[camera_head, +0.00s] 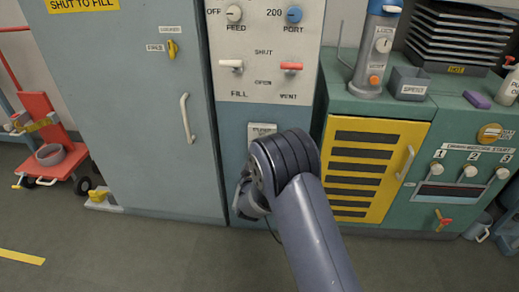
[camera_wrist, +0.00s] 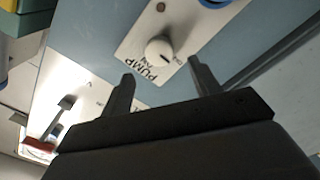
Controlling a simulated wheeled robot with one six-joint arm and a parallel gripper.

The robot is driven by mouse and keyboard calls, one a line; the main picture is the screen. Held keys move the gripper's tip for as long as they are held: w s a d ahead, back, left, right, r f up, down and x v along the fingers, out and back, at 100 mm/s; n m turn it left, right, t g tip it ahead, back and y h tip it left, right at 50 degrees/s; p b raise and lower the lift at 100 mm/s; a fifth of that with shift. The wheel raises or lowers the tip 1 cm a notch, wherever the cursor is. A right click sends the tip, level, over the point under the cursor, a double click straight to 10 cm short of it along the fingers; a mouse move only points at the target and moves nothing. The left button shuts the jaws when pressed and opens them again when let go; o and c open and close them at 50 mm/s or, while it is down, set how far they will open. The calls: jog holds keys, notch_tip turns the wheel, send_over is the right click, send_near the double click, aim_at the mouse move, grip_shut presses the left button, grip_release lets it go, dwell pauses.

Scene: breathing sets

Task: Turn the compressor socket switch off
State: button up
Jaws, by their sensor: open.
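No switch that I can read as the compressor socket switch shows. In the head view a small pale labelled plate (camera_head: 262,131) sits on the blue-grey panel below the FILL and VENT levers. Its text is too small to read, and my arm hides the area below it. In the wrist view a round white knob (camera_wrist: 160,48) labelled PUMP stands on a white plate (camera_wrist: 128,49), just beyond my gripper (camera_wrist: 160,82). The two dark fingers are open and apart, with nothing between them. In the head view my gripper is mostly hidden by my arm.
A tall grey cabinet door (camera_head: 140,120) is left of the panel. A green bench unit (camera_head: 460,130) with a yellow slatted door (camera_head: 385,145) is right. A red hand truck (camera_head: 45,125) stands far left. The floor (camera_head: 140,255) in front is clear.

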jog(key=s, duration=0.4)
jog(key=shift+s+a, duration=0.1)
jog(key=shift+s, duration=0.3)
jog(key=w, duration=0.5)
jog(key=w+b, duration=0.1)
jog(key=w, duration=0.5)
jog(key=shift+d, duration=0.2)
jog(key=shift+s, duration=0.2)
